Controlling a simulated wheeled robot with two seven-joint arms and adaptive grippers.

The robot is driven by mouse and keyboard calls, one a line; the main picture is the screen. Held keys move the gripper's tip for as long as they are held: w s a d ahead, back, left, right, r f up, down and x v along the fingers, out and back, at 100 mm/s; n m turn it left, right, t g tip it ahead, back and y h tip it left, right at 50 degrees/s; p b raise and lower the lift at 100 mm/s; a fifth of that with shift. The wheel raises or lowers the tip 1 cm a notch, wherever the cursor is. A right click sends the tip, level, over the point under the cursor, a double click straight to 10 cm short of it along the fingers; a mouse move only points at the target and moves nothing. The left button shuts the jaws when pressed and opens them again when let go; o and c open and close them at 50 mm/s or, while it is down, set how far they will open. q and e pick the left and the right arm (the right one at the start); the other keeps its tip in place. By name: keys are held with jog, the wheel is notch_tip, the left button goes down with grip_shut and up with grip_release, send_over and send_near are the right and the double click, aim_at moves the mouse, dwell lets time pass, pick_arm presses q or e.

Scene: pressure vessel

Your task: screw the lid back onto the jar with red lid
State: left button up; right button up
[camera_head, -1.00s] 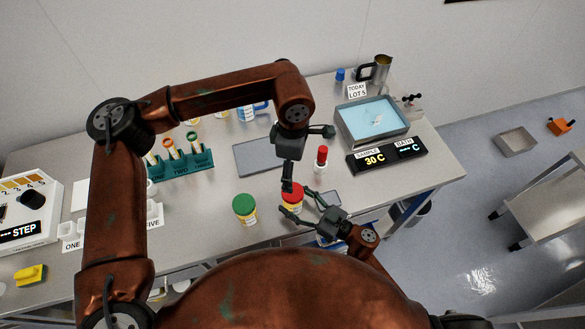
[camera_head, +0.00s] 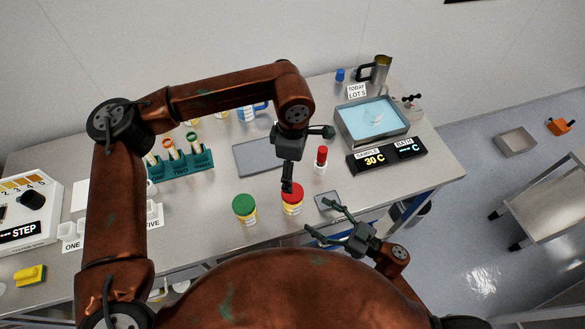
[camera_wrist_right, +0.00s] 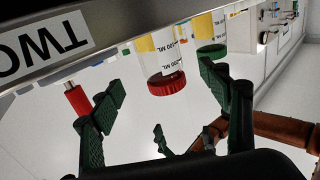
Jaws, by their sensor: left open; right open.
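The jar with red lid (camera_head: 292,207) stands upright on the table in front of me. The red lid (camera_head: 292,191) sits on its mouth; I cannot tell how tightly. In the right wrist view the jar (camera_wrist_right: 166,67) appears upside down, its red lid (camera_wrist_right: 167,87) lowest in the picture. My left gripper (camera_head: 308,160) is open above and behind the jar, with one finger near the lid; contact is unclear. My right gripper (camera_head: 320,217) is open and empty, apart from the jar on its front right side, with its fingers toward it.
A jar with green lid (camera_head: 244,208) stands left of the red-lidded jar. A small red-capped bottle (camera_head: 321,158) stands behind it to the right. A grey pad (camera_head: 258,157), teal tube rack (camera_head: 182,168) and water bath (camera_head: 345,131) lie farther back. A small grey plate (camera_head: 328,200) is to the right.

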jog(key=shift+v, duration=1)
jog(key=shift+r, duration=0.1)
